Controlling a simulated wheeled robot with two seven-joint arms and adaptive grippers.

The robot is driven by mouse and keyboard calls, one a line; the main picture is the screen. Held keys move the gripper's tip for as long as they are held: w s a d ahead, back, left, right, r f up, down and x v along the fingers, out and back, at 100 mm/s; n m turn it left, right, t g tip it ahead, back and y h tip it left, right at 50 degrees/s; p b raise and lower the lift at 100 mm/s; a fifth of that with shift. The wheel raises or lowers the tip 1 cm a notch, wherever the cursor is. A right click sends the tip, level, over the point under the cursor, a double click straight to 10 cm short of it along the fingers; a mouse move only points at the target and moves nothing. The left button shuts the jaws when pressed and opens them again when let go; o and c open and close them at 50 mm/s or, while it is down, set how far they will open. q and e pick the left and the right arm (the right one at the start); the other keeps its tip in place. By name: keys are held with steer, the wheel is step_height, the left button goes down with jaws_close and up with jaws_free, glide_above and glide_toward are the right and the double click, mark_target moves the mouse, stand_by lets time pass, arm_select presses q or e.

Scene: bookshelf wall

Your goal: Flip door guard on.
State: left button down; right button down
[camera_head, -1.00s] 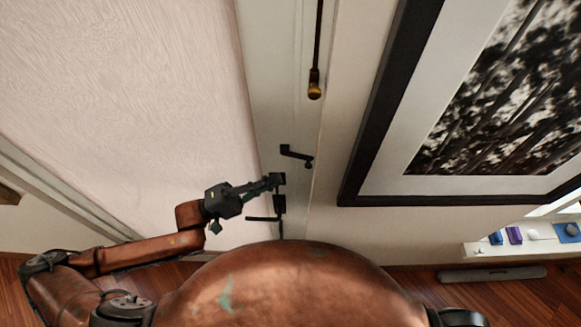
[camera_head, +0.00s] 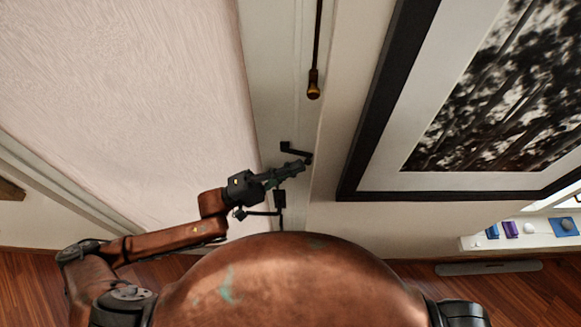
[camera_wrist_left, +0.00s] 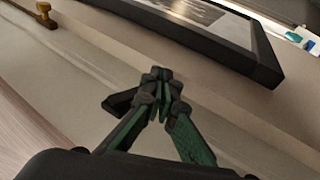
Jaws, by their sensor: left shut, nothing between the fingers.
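The door guard (camera_head: 288,147) is a small black bracket with an arm, mounted on the pale door frame beside the white door (camera_head: 130,90). My left gripper (camera_head: 302,164) is shut and empty, with its fingertips close beside the guard's free end, which they partly cover. In the left wrist view, the shut fingers (camera_wrist_left: 157,75) stand in front of the frame, and a black part of the door guard (camera_wrist_left: 118,101) shows just left of them. I cannot tell whether they touch. My right gripper is not in view.
A black lever handle (camera_head: 279,199) sits just below my left gripper. A dark rod with a brass end (camera_head: 314,84) hangs above. A large black-framed picture (camera_head: 372,125) is on the wall to the right. A shelf with small items (camera_head: 512,238) stands at lower right.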

arm_select(q)
steer(key=shift+d+r+n+t+h+b, duration=0.3)
steer(key=shift+d+r+h, duration=0.2)
steer(key=shift+d+r, duration=0.1)
steer(key=shift+f, duration=0.2)
